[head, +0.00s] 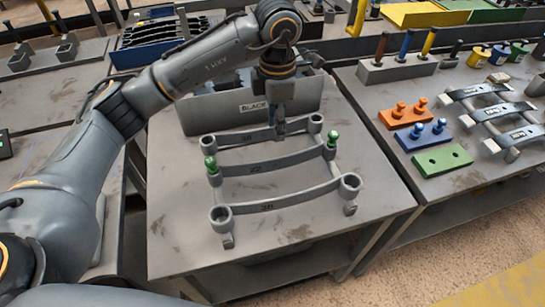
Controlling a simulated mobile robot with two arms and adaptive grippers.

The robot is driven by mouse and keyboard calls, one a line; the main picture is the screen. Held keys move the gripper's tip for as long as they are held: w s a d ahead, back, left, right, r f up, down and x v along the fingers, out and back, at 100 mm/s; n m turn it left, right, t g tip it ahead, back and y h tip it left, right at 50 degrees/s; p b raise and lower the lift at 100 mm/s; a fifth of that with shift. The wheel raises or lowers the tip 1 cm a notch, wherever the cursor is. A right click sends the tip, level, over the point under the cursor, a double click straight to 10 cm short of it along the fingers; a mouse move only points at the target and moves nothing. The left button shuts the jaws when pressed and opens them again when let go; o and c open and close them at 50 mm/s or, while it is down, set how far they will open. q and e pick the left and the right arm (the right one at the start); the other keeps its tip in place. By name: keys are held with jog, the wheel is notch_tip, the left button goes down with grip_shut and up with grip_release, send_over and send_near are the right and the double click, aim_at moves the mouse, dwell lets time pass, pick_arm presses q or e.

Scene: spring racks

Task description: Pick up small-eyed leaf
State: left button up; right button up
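Three curved grey leaves lie on the near table. The far leaf (245,137) has a round eye at each end, which look smaller than those of the near leaf (285,200). The middle leaf (268,167) has green pins at its ends. My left gripper (281,128) points down at the middle of the far leaf, with its fingertips at the leaf's level. Whether the fingers are closed on it is hidden by the angle. My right gripper is out of view.
The right table holds orange (403,116), blue (422,136) and green (442,161) blocks, colored pins and another rack of leaves (495,112). The near table's front is clear.

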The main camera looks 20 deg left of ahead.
aim_at(274, 160)
pick_arm(q)
notch_tip(274, 160, down, 8)
jog(key=shift+s+r+p, duration=0.1)
jog(key=shift+p, duration=0.8)
jog(key=f, duration=0.1)
jog(key=f+p, duration=0.1)
jog(key=f, duration=0.1)
jog(key=f+p, duration=0.1)
jog(key=shift+a+f, duration=0.25)
jog(key=shift+f, duration=0.5)
